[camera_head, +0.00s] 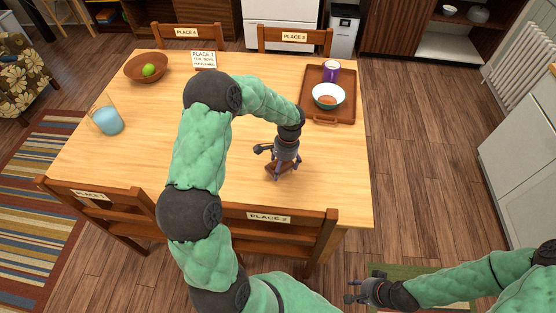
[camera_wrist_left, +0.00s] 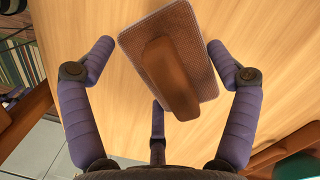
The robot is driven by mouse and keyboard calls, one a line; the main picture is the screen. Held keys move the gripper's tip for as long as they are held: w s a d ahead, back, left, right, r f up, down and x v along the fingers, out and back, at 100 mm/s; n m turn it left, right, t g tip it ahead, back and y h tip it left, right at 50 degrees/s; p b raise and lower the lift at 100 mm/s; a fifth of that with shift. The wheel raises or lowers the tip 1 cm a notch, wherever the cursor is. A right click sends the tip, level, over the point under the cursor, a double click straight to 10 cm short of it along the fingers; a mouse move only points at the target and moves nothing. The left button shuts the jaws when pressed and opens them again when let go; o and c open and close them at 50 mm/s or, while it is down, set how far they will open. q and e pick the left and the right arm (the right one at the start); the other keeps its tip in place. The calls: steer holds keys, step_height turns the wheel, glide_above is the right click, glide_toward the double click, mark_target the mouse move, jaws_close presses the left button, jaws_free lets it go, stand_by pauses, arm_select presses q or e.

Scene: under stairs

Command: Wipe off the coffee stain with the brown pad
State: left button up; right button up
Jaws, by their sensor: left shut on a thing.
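The brown pad (camera_wrist_left: 192,40), a rectangular block with a raised grip ridge, lies close to the wooden table (camera_wrist_left: 262,60) between the fingers of my left gripper (camera_wrist_left: 160,72). In the head view the pad (camera_head: 276,169) shows partly under my left gripper (camera_head: 281,168), near the table's front right part. My left gripper is shut on the pad. No coffee stain shows; the pad, gripper and arm hide part of the tabletop. My right gripper (camera_head: 352,291) is empty, fingers apart, off the table at the lower right.
A brown tray (camera_head: 312,78) holding a bowl (camera_head: 328,92) and purple mug (camera_head: 331,71) stands back right. Chairs surround the table.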

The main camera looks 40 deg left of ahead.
arm_select(q)
steer(key=shift+a+r+p, duration=0.1)
steer(key=shift+r+p, duration=1.6)
steer(key=shift+r, duration=0.85)
